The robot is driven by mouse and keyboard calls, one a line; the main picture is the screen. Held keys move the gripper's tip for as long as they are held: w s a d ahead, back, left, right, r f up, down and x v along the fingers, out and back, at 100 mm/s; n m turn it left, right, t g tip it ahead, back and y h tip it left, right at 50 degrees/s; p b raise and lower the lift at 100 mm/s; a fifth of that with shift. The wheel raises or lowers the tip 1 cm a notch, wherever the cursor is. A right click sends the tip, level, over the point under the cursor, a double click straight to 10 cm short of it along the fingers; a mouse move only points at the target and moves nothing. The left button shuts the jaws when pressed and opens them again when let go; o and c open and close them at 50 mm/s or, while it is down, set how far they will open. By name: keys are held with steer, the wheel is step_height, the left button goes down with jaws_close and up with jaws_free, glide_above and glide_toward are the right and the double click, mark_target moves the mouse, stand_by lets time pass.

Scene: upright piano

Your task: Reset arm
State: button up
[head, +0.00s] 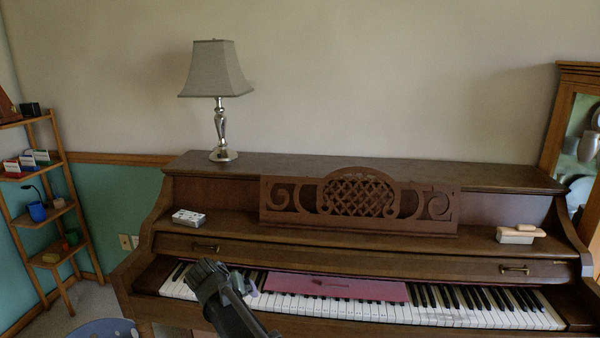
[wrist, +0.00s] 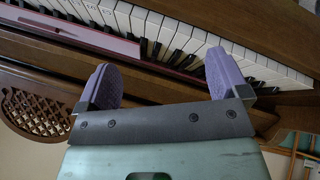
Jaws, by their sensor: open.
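My gripper (wrist: 162,82) shows in the wrist view with its two purple finger pads spread apart and nothing between them. It is open and empty, with the piano keys and wooden case behind it. In the head view my dark arm rises from the bottom edge in front of the left part of the keyboard (head: 470,306). The fingertips are hard to make out there. The upright piano (head: 340,170) is brown wood with its key lid open.
A lamp (head: 218,100) stands on the piano top. A small white box (head: 188,217) and a pale brush-like block (head: 516,235) lie on the ledge beside the carved music stand (head: 360,200). A wooden shelf (head: 40,190) stands left, a glass cabinet (head: 580,140) right. A blue basket (head: 105,328) is at lower left.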

steer(key=s+d+f+m+g+y, duration=0.15)
steer(key=s+d, duration=0.45)
steer(key=d, duration=0.6)
steer(key=s+d+m+g, duration=0.1)
steer(key=s+d+g, duration=0.35)
steer(key=d, duration=0.85)
steer(key=s+d+f+m+y, duration=0.1)
steer(key=s+d, duration=0.7)
steer(key=d, duration=0.4)
step_height(320, 180, up, 17)
steer(key=p, duration=1.7)
steer(key=shift+w+a+f, duration=0.15)
steer(key=shift+w+a, duration=0.15)
steer(key=shift+a, duration=0.05)
